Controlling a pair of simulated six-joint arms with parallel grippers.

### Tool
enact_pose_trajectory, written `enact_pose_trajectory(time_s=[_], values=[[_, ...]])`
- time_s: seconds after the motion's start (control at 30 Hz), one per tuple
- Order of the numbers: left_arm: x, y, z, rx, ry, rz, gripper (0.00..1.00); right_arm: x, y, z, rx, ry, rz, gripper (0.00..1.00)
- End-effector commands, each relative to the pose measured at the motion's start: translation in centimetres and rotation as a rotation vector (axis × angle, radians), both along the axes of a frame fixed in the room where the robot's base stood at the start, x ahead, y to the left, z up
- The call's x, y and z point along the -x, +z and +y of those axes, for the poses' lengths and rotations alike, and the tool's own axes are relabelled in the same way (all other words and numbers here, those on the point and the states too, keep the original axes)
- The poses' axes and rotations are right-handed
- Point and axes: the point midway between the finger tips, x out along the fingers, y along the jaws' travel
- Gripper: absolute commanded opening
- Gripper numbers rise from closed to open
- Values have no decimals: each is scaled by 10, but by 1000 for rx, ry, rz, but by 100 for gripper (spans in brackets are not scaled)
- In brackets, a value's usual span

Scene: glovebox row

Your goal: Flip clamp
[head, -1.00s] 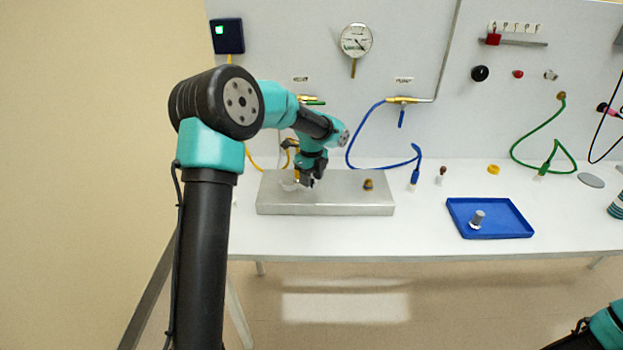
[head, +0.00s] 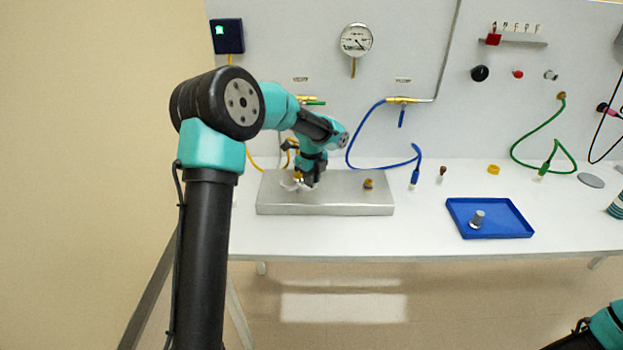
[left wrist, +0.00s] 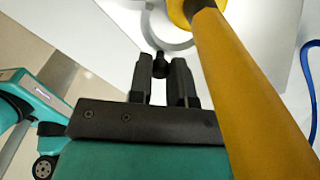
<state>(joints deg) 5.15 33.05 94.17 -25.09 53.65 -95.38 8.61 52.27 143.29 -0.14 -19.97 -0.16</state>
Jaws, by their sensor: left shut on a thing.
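My left gripper (head: 306,183) is low over the left part of the metal plate (head: 325,208) on the bench. In the left wrist view its dark fingers (left wrist: 162,82) are shut on a small black knob of the clamp. The clamp (left wrist: 176,47) shows there as a curved light-grey band just beyond the fingertips. In the head view only pale pieces of the clamp (head: 289,187) show beside the gripper, which hides much of it. A thick yellow piece (left wrist: 243,85) crosses close to the camera at the right. My right gripper is out of view.
A small brass fitting (head: 368,184) stands on the plate's right part. A blue hose (head: 383,165) hangs behind it. A blue tray (head: 510,230) with a grey knobbed piece (head: 478,219) lies to the right. The bench front between plate and tray is clear.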

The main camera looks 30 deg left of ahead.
Motion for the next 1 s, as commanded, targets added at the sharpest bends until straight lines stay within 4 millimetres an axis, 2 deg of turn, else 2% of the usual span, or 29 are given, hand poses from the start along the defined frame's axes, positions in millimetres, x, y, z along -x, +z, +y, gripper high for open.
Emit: enact_pose_trajectory(time_s=[0.47,1.0], values=[[-7,0,1,0,135,0,0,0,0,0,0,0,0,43],[-27,0,12,0,603,0,0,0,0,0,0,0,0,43]])
